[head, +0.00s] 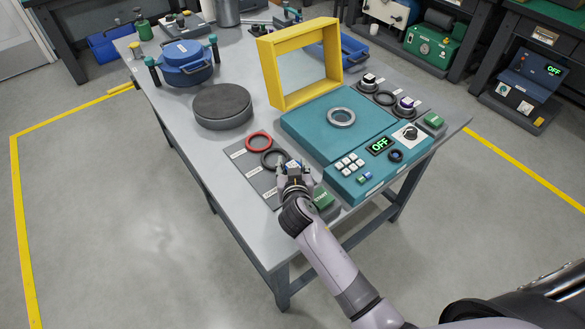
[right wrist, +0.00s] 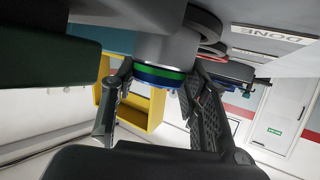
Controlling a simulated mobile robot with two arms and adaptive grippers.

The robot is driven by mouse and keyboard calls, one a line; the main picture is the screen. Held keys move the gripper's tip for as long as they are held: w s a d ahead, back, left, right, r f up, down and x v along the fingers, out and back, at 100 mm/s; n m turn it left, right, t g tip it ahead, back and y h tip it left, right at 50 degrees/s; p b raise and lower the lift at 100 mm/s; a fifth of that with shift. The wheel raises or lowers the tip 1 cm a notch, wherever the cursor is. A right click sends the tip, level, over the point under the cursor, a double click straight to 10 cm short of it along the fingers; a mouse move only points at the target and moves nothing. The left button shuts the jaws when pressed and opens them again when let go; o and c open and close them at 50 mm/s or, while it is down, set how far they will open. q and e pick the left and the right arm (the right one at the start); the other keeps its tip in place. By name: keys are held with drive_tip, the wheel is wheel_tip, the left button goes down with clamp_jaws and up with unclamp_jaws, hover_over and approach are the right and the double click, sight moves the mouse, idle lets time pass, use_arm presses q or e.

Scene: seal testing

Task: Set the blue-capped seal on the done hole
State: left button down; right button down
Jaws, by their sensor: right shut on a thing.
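My right gripper (head: 293,176) is shut on a small grey cylindrical piece, seen in the right wrist view with a green band and a blue end, the blue-capped seal (right wrist: 158,76). It is over the near part of the grey mat (head: 240,167) left of the teal machine. The gripper hides the spot beneath the seal, so I cannot tell whether they touch. A DONE label (right wrist: 272,33) shows close by in the right wrist view. A red ring (head: 258,141) and a dark ring (head: 270,160) lie farther along the mat. My left gripper is out of view.
The teal machine (head: 300,124) with a yellow frame (head: 274,80) and an OFF display stands just right. A green button block (head: 322,198) is beside my gripper. A dark round pad (head: 222,103) and blue pot (head: 185,65) stand behind. The table's left front is clear.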

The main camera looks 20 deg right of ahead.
drive_tip(key=shift+f, duration=0.3)
drive_tip(key=c, duration=1.4)
unclamp_jaws()
drive_tip(key=shift+f, duration=0.15)
drive_tip(key=o, duration=0.5)
drive_tip(key=shift+s, duration=0.1)
drive_tip(key=b+v, duration=0.1)
drive_tip(key=v, duration=1.1)
